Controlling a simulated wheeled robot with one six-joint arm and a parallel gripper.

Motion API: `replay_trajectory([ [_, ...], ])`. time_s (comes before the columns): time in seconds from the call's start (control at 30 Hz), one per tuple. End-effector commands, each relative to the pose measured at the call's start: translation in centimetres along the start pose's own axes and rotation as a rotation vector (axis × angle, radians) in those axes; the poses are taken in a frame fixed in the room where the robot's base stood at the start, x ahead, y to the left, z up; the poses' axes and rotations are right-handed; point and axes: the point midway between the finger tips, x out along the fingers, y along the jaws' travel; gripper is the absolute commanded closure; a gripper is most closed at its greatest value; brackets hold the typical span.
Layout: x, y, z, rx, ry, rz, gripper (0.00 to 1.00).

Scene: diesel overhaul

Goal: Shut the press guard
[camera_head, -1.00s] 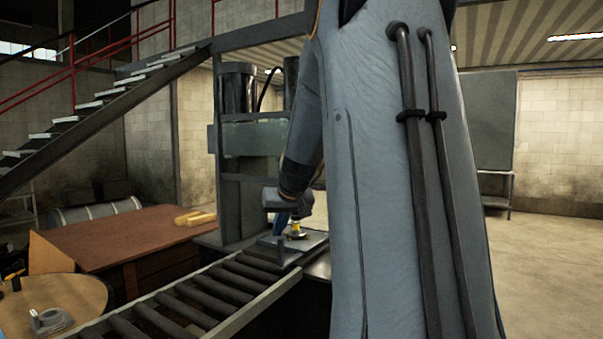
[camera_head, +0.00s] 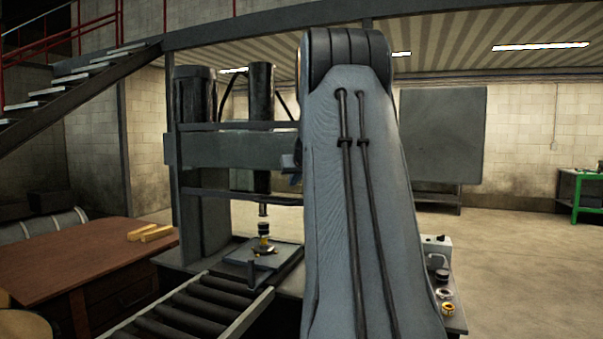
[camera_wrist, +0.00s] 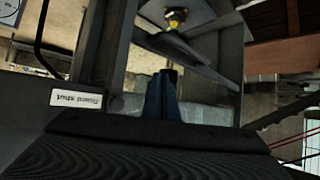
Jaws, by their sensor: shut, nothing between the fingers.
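The press (camera_head: 200,215) stands left of my arm in the head view, with a grey crossbeam (camera_head: 235,148) and a thin dark horizontal bar (camera_head: 240,197) below it. I cannot tell for certain which part is the guard. The space above the press bed looks open from the front. A label reading "Guard shut" (camera_wrist: 77,100) shows upside down on the press in the wrist view. My gripper (camera_wrist: 168,76) has blue fingers, shut and empty, pointing at the press. In the head view my arm hides most of it; whether it touches anything is unclear.
A small plate with a yellow-banded part (camera_head: 263,247) sits on the press bed. A roller conveyor (camera_head: 190,309) runs up to it at front left. A brown table (camera_head: 85,262) stands at the left. Small parts (camera_head: 443,292) lie right of my arm.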

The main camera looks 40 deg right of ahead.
Motion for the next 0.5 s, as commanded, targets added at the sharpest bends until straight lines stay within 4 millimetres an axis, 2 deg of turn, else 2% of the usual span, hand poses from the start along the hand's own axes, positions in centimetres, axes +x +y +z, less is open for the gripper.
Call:
replay_trajectory([
  [0.23,3.7,0.1,0.0,0.001,-0.003,0.000,1.00],
  [0.3,3.9,0.1,1.3,0.002,-0.003,0.001,1.00],
  [0.5,4.3,0.2,3.2,0.003,-0.001,0.002,1.00],
])
